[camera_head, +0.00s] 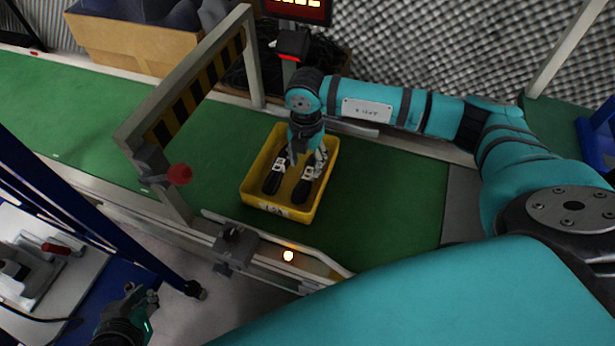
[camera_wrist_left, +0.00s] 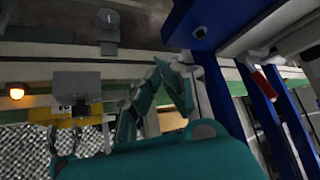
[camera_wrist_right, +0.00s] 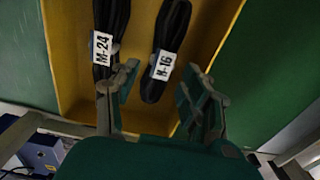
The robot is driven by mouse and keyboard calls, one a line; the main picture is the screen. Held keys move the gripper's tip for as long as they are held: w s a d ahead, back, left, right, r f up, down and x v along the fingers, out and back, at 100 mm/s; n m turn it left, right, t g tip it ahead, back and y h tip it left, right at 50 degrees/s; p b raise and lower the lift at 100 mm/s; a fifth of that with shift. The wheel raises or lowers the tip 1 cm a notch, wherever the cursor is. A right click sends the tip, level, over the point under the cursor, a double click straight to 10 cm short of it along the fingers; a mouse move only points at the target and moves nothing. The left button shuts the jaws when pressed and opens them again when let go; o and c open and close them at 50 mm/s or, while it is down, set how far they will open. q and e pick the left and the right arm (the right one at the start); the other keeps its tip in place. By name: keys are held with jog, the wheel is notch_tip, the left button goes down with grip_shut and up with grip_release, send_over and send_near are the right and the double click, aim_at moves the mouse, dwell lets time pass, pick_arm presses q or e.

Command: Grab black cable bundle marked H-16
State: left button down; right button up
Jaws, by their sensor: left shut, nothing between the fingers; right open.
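The black cable bundle marked H-16 (camera_wrist_right: 172,30) lies in the yellow bin (camera_head: 252,205), its white label readable in the right wrist view. Another black bundle, marked M-24 (camera_wrist_right: 111,18), lies beside it, to its left in that view. The head view shows both bundles, left (camera_head: 272,184) and right (camera_head: 301,194), but their labels are too small to read there. My right gripper (camera_head: 307,161) is open above the bin, its fingers (camera_wrist_right: 157,88) on either side of the H-16 bundle's lower end, apart from it. My left gripper (camera_head: 145,300) is shut and empty, away at lower left.
The bin stands on a green conveyor belt (camera_head: 400,200) with side rails. A post with a red-lit box (camera_head: 291,46) stands behind the bin. The belt right of the bin is clear.

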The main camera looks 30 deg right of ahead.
aim_at(307, 173)
notch_tip(307, 173, down, 5)
jog(key=shift+s+d+r+b, duration=0.1)
jog(key=shift+b, duration=0.75)
jog(key=shift+f, duration=0.2)
pick_arm(q)
jog(key=w+d+r+t+h, duration=0.1)
jog(key=w+d+r+t, duration=0.1)
jog(key=w+r+t, duration=0.2)
jog(key=shift+w+d+r+t, duration=0.15)
jog(key=shift+w+r+t, duration=0.15)
jog(key=shift+w+r, duration=0.55)
jog(key=shift+w+f, duration=0.1)
jog(key=shift+f, duration=0.1)
pick_arm(e)
grip_shut()
